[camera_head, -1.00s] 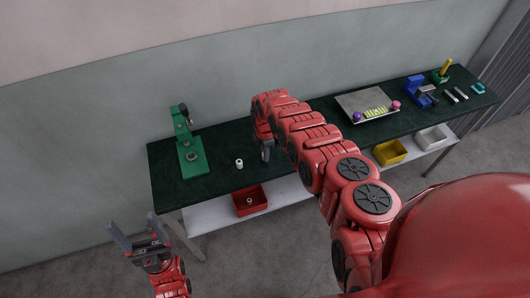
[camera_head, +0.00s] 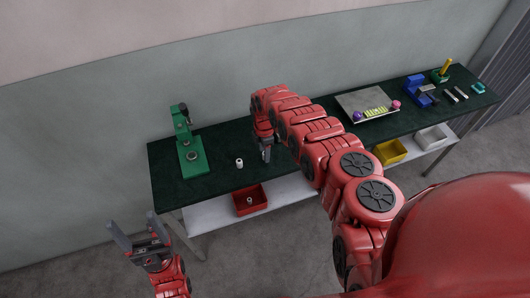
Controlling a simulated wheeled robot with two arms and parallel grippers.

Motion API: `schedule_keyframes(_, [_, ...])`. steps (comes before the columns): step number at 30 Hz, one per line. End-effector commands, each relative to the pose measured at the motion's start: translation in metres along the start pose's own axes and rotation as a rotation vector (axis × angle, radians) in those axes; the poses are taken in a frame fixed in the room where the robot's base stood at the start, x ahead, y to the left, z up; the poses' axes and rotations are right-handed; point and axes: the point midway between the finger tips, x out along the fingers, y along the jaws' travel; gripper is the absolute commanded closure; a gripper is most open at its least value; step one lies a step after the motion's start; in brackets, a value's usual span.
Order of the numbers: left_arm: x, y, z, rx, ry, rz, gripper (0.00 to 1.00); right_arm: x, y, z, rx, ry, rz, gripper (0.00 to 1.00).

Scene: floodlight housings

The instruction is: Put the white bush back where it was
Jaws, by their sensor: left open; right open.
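A small white bush (camera_head: 239,162) stands on the dark green bench top, between the green press and my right gripper. My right gripper (camera_head: 266,154) points down over the bench just right of the white bush, apart from it, open with nothing seen in it. My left gripper (camera_head: 134,236) is open and empty, in front of the bench's left end and off the bench. A red bin (camera_head: 236,205) on the lower shelf holds a small pale piece (camera_head: 249,200).
A green press (camera_head: 190,158) stands at the bench's left. A grey tray (camera_head: 365,103) with small coloured pieces lies right of my arm. A blue vise (camera_head: 415,92) and tools are at the far right. Yellow (camera_head: 390,152) and white (camera_head: 430,137) bins are below.

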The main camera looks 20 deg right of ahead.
Motion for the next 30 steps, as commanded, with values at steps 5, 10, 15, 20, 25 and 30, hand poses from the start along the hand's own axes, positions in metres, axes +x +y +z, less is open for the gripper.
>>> schedule_keyframes(5, [0.001,0.000,0.000,0.000,0.000,0.000,0.25,-0.024,0.001,0.004,0.002,-0.008,0.005,0.46])
schedule_keyframes(10, [-0.006,0.000,0.001,0.000,0.000,0.000,0.25,-0.046,0.000,0.004,0.001,-0.008,0.002,0.46])
schedule_keyframes(15, [-0.013,0.001,0.002,0.000,0.000,0.000,0.25,-0.072,0.001,0.004,0.003,-0.008,0.005,0.46])
schedule_keyframes(20, [-0.017,0.001,0.003,0.000,0.000,0.000,0.25,-0.093,0.001,0.003,0.002,-0.008,0.006,0.46])
schedule_keyframes(25, [-0.019,0.001,0.003,0.000,0.000,0.000,0.25,-0.105,-0.001,0.003,0.003,-0.006,0.002,0.46])
schedule_keyframes(30, [-0.019,0.001,0.003,0.000,0.000,0.000,0.25,-0.108,-0.001,0.002,0.003,-0.005,0.001,0.46])
